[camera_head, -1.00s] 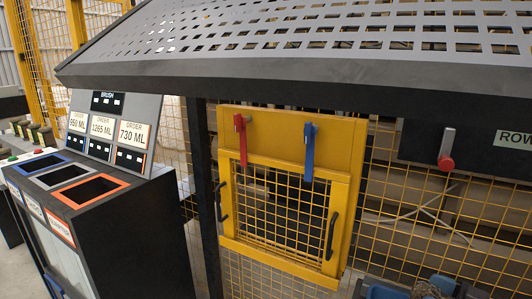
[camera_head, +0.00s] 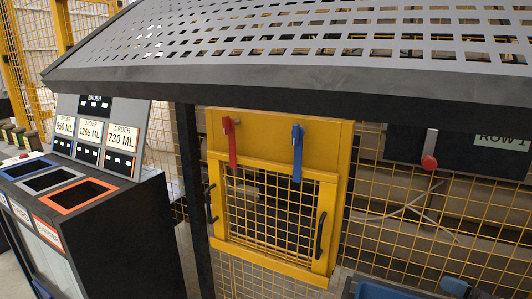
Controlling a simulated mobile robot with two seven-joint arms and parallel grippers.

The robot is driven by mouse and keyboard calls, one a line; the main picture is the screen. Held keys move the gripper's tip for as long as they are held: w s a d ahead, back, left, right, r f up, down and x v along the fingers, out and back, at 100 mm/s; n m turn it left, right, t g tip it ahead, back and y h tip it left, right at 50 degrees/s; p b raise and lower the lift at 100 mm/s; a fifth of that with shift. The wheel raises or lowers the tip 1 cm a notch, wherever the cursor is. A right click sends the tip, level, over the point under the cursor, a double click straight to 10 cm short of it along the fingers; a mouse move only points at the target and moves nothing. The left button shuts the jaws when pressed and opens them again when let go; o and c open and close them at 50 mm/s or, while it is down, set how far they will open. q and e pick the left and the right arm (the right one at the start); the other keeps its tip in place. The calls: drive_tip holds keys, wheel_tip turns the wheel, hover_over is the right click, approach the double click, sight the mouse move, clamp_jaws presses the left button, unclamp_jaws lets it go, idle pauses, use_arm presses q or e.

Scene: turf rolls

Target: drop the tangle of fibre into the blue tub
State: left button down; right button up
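A blue tub (camera_head: 380,291) shows only as a strip of rim at the bottom edge, right of the yellow gate. Its inside is out of view. The tangle of fibre is not visible. A small dark shape (camera_head: 455,286) sits at the bottom edge to the right of the tub; too little of it shows to tell what it is. Neither gripper can be made out.
A yellow mesh gate (camera_head: 272,195) with red and blue latches stands in the middle. A dark bin unit (camera_head: 120,235) with blue, grey and orange-rimmed openings is at left. A perforated grey canopy (camera_head: 300,40) overhangs. A red knob (camera_head: 429,162) hangs at right.

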use_arm(q)
drive_tip(key=shift+r, duration=0.15)
use_arm(e)
drive_tip(key=shift+v, duration=2.7)
use_arm(q)
drive_tip(key=shift+t, duration=0.3)
wheel_tip(320, 180, up, 6)
drive_tip(key=p, duration=0.7)
drive_tip(key=shift+s+a+f, duration=0.1)
drive_tip(key=shift+s+f, duration=0.05)
drive_tip(key=shift+f, duration=0.1)
use_arm(e)
drive_tip(key=s+a+f+m+g+h, duration=0.1)
drive_tip(key=s+a+f+m+h, duration=0.3)
drive_tip(key=s+a, duration=0.6)
drive_tip(key=s+a+f+m+h, duration=0.3)
drive_tip(key=s+a+f+h, duration=0.4)
drive_tip(key=s, duration=0.4)
drive_tip(key=a+h, duration=0.1)
drive_tip(key=a, duration=0.1)
drive_tip(key=shift+a+m+g+h, duration=0.35)
drive_tip(key=shift+m+g+h, duration=0.05)
use_arm(q)
drive_tip(key=shift+w+r, duration=0.25)
drive_tip(key=shift+w, duration=0.05)
use_arm(e)
drive_tip(key=shift+f, duration=0.1)
